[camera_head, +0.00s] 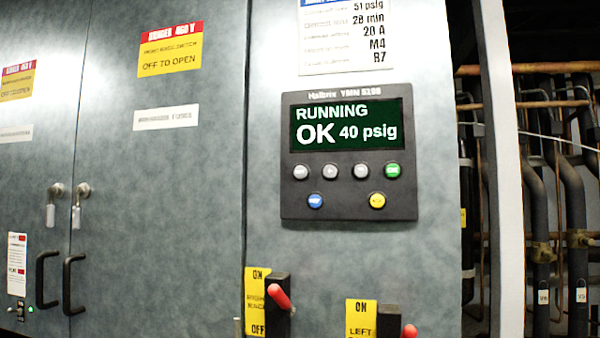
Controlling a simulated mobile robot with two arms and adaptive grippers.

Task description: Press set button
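A black control panel (346,215) is mounted on the grey cabinet door. Its lit screen (350,124) reads "RUNNING OK 40 psig". Below the screen is a row of three grey buttons, left (300,172), middle (330,172) and right (360,172), with a green button (393,170) at the right end. Under them are a blue button (315,201) and a yellow button (377,201). The button labels are too small to read surely, so I cannot tell which one is set. Neither of my grippers is in view.
Two red-handled switches, left (279,296) and right (409,331), stick out below the panel beside yellow ON/OFF labels. Black door handles (72,284) and hanging keys or tags (76,215) are at the left. Pipes (572,200) run at the right. The space before the panel looks clear.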

